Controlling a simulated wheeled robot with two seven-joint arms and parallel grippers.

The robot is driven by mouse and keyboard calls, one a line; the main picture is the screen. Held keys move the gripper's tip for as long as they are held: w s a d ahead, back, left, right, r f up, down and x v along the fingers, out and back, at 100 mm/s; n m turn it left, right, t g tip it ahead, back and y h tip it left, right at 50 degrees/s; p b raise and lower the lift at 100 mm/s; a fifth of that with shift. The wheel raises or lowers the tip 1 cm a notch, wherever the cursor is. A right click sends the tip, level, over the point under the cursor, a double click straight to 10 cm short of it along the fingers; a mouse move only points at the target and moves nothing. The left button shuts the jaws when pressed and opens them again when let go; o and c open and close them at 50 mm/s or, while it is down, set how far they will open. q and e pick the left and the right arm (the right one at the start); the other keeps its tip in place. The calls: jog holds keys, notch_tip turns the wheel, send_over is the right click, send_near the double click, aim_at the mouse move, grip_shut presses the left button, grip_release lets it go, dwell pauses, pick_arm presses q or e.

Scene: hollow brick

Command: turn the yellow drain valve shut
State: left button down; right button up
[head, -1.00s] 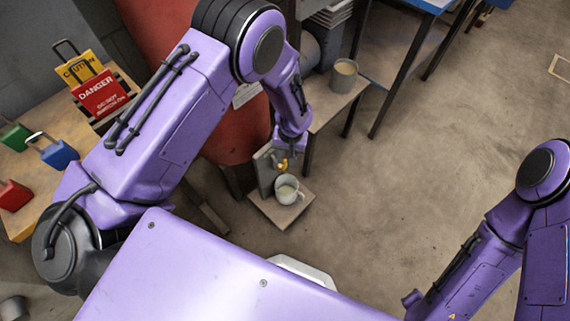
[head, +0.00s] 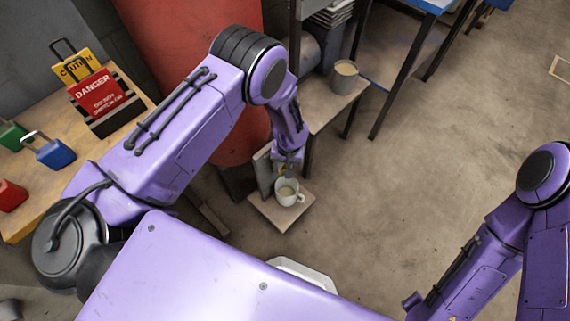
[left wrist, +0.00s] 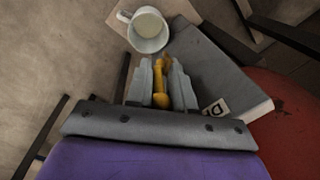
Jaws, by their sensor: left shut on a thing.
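My left gripper (head: 289,161) is down at the grey fitting (head: 264,172) beside the red tank. In the left wrist view its two pale fingers (left wrist: 162,85) stand on either side of the yellow drain valve (left wrist: 160,82) and are shut on it. The valve's far end shows just beyond the fingertips. In the head view the gripper hides the valve. A light mug (head: 286,191) with pale brown liquid stands on a small board below; it also shows in the left wrist view (left wrist: 148,29). My right gripper is out of view.
The red tank (head: 197,40) stands behind my left arm. A grey slab with a partly hidden label (left wrist: 216,108) lies beside the fingers. A table (head: 45,225) at left holds padlocks and a danger sign. Open floor lies right.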

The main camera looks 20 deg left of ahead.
pick_arm(q)
jog(key=shift+w+d+f+g+b, duration=0.1)
jog(key=shift+w+f+g+b, duration=0.2)
jog(key=shift+g+b, duration=0.35)
jog(key=g+b, duration=0.1)
jog(key=b, duration=0.3)
jog(key=w+g+y+b, duration=0.1)
jog(key=g+b, duration=0.1)
jog(key=b, duration=0.1)
jog(key=w+d+g+y+b, duration=0.1)
jog(key=g+b, duration=0.1)
jog(key=b, duration=0.2)
jog(key=shift+w+f+b, duration=0.15)
jog(key=shift+f+b, duration=0.05)
jog(key=shift+b, duration=0.1)
jog(key=shift+g, duration=0.25)
jog(key=c, duration=1.2)
grip_release()
jog(key=shift+y, duration=0.3)
jog(key=shift+o, duration=0.2)
jog(key=shift+r, duration=0.1)
jog(key=b+v, duration=0.1)
jog(key=v, duration=0.9)
jog(key=shift+r+b, duration=0.2)
jog(key=shift+b, duration=0.2)
